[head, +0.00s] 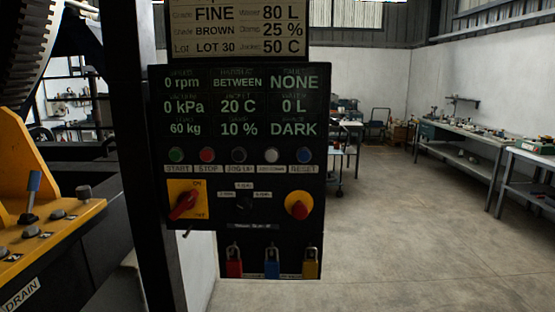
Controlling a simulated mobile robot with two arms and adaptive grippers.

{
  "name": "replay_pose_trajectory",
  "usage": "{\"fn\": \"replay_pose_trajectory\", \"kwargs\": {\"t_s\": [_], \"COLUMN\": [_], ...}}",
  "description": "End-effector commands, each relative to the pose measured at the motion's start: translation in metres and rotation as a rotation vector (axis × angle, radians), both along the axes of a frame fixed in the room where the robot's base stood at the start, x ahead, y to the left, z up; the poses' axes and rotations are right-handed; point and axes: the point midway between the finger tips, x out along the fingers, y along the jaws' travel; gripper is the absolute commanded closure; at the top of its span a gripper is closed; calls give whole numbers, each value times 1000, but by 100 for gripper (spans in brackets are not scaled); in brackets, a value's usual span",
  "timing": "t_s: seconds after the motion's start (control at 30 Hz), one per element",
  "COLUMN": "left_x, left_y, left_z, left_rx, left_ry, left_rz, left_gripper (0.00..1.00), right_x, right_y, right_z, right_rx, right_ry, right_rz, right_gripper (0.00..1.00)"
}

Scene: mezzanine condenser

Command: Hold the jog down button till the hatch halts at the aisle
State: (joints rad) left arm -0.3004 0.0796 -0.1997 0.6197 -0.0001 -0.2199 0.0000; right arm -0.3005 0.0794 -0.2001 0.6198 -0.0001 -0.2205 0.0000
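The control panel (240,210) hangs upright, close in front of me. In its button row, the white button (271,155) sits above a small label that seems to read jog down. The dark jog up button (238,155) is to its left and the blue reset button (305,155) to its right. The panel's display (238,104) reads BETWEEN, 0 rpm and DARK. I cannot make out the hatch itself; part of a large dark toothed drum (35,45) shows at upper left. Neither of my grippers is in view, and nothing touches the buttons.
A dark post (140,180) stands at the panel's left edge. A yellow console (45,225) with a blue-handled lever is at left. The panel carries a red rotary switch (184,203), a red-and-yellow knob (299,206) and padlocks (272,264). Open floor (400,240) and benches lie at right.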

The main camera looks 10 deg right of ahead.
Motion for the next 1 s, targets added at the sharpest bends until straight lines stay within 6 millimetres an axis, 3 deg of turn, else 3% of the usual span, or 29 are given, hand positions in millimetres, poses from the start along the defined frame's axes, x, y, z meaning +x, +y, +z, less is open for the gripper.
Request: {"fn": "replay_pose_trajectory", "kwargs": {"t_s": [0.07,0.77,1.0], "left_x": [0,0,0], "left_y": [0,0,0], "left_z": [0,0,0], "left_rx": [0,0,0], "left_ry": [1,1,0], "left_rz": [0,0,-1], "left_gripper": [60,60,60], "right_x": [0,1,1], "right_y": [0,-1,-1], "right_z": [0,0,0], "right_rx": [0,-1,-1], "right_ry": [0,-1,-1], "right_rz": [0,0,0], "right_gripper": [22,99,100]}}
